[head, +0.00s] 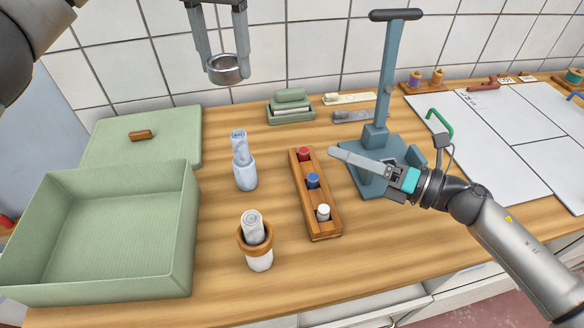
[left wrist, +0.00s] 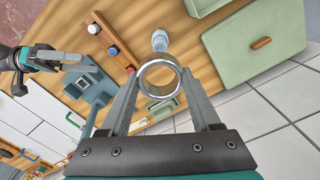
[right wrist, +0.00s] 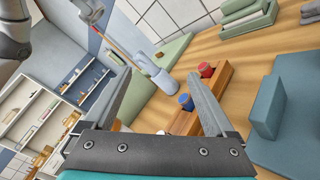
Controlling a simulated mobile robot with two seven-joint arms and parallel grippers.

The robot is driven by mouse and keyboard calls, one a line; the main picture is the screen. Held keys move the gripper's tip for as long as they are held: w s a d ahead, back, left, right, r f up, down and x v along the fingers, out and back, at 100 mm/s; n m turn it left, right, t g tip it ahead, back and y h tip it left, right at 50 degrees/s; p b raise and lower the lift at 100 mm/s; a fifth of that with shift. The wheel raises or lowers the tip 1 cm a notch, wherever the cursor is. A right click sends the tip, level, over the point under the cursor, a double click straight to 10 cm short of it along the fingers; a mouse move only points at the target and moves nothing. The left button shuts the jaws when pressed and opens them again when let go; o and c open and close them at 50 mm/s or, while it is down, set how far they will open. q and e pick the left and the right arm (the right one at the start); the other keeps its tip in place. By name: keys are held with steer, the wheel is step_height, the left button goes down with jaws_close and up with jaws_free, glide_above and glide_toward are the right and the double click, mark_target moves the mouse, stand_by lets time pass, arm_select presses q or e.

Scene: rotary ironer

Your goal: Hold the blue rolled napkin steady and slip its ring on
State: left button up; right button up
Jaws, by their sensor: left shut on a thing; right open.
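The blue rolled napkin (head: 239,147) stands upright in a light blue cup (head: 245,175) on the counter. It also shows in the right wrist view (right wrist: 146,65), beyond my right fingers, and in the left wrist view (left wrist: 160,40), beyond the ring. My left gripper (head: 224,66) is shut on a silver metal ring (head: 228,70), held in the air above and behind the napkin, apart from it. My right gripper (head: 334,152) is open and empty, to the right of the napkin and above the counter, its fingers pointing left.
A second rolled napkin (head: 253,228), with a wooden ring (head: 240,238) around it, stands in front. A wooden rack (head: 317,220) with coloured bottles lies right of the napkins. A green box (head: 100,285) is at left. A tall blue-grey stand (head: 388,80) is behind my right gripper.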

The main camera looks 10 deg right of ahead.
mark_target(253, 168)
steer(key=a+f+n+g, duration=0.1)
steer(key=a+n, duration=0.1)
steer(key=a+n+g+h, duration=0.1)
steer(key=a+n, duration=0.2)
steer(key=a+f+n+g, duration=0.1)
steer(key=a+n, duration=0.1)
steer(key=a, duration=0.1)
steer(key=shift+w+f+h, duration=0.3)
steer(key=shift+f, duration=0.05)
steer(key=w+a+f+n, duration=0.1)
steer(key=w+a, duration=0.1)
steer(key=a, duration=0.1)
steer(key=w+a+f+n+h, duration=0.1)
steer(key=w+a+f, duration=0.1)
steer(key=w+a, duration=0.1)
steer(key=w+a+f+n, duration=0.1)
steer(key=w+a, duration=0.2)
steer(key=a, duration=0.1)
steer(key=shift+a+f, duration=0.3)
steer(key=shift+s, duration=0.1)
jaws_close()
arm_select(q)
step_height(253, 168, down, 7)
steer(key=shift+r, duration=0.2)
